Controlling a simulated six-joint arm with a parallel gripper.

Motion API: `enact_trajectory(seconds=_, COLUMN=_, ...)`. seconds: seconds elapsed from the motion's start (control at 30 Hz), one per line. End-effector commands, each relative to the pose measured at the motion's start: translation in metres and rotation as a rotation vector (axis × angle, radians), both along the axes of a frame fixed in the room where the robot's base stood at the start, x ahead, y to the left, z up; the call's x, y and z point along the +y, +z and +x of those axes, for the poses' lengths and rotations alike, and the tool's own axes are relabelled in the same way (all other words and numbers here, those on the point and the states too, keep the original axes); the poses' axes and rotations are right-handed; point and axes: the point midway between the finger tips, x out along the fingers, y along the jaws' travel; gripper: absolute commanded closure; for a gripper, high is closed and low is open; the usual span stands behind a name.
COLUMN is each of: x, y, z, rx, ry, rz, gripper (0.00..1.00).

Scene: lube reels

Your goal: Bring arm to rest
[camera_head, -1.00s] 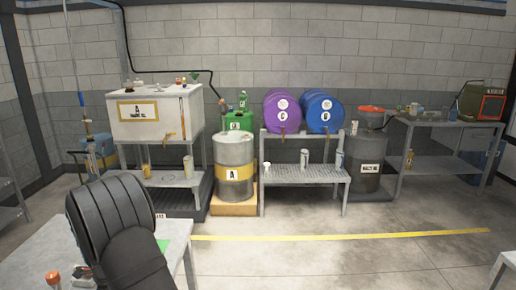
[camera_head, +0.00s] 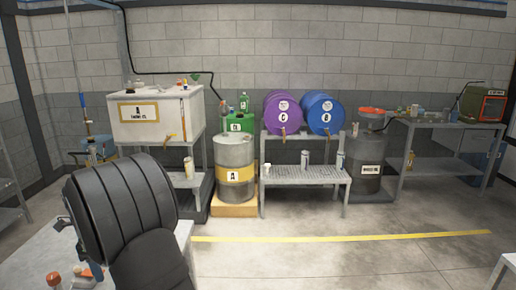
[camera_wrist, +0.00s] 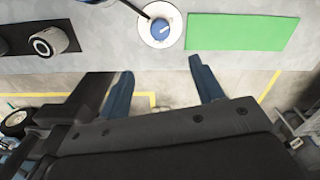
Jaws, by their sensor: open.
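My gripper (camera_wrist: 161,67) shows in the wrist view with its two blue fingers wide apart and nothing between them. The fingertips appear near the edge of a light grey table (camera_wrist: 110,40); their height relative to it is hard to tell. In the head view, my black arm link covers much of the same table (camera_head: 45,250) at the lower left, and the gripper fingers cannot be made out there.
Open floor lies between.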

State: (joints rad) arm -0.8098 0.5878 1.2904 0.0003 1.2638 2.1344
Motion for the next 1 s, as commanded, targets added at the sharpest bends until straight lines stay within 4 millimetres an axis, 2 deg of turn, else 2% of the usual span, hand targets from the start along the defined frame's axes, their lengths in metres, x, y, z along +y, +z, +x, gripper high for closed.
enact_trajectory(seconds=0.03, x=0.000, y=0.001, z=0.000, rx=0.002, ry=0.000, rz=-0.001, gripper=0.40)
enact_trajectory(seconds=0.1, x=-0.001, y=-0.018, z=-0.001, rx=0.005, ry=0.000, rz=-0.005, gripper=0.40)
enact_trajectory(seconds=0.87, x=-0.001, y=-0.171, z=-0.001, rx=0.002, ry=0.001, rz=-0.003, gripper=0.40)
enact_trajectory(seconds=1.0, x=0.000, y=-0.171, z=0.000, rx=-0.002, ry=0.106, rz=0.001, gripper=0.40)
